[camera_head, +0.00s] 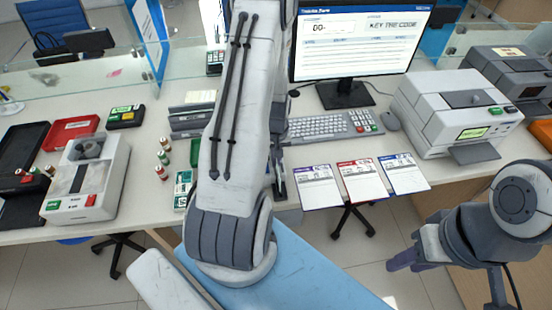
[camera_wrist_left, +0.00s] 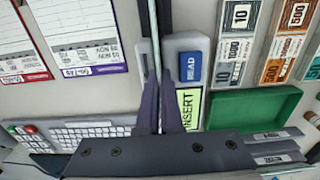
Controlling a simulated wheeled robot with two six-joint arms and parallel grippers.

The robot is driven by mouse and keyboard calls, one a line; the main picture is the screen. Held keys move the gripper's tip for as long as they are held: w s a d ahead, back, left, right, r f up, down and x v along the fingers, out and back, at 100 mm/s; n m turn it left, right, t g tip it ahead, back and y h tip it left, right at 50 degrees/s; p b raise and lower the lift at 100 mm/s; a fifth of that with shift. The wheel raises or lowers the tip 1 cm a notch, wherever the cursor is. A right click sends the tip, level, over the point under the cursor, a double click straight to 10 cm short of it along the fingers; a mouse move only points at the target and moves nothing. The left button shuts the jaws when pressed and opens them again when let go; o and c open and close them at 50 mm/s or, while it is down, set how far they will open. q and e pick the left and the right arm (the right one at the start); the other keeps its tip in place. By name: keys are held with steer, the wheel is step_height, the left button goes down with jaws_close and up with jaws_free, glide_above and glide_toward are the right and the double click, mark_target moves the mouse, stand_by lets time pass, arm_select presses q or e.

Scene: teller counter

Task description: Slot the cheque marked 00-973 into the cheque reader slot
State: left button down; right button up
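In the left wrist view my left gripper (camera_wrist_left: 160,115) has its dark fingers close together on a thin pale sheet (camera_wrist_left: 155,35), seen edge-on. It looks like a cheque, but its marking cannot be read. The sheet stands along the gap in the grey cheque reader (camera_wrist_left: 188,45), which has a blue READ button and a green INSERT display; how deep it sits in the slot I cannot tell. My right gripper (camera_head: 402,265) hangs empty past the counter's front edge, fingers apart.
Three printed slips with purple (camera_head: 318,190), red (camera_head: 362,182) and blue (camera_head: 404,174) bands lie right of the reader. Behind are a keyboard (camera_head: 320,128) and monitor (camera_head: 345,92). A green tray (camera_wrist_left: 255,108) and banknotes (camera_wrist_left: 235,50) flank the reader. A printer (camera_head: 450,110) stands right.

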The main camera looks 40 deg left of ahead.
arm_select(q)
steer(key=c, duration=1)
jaws_free()
steer(key=shift+r+p, duration=2.9)
steer(key=shift+r, duration=0.6)
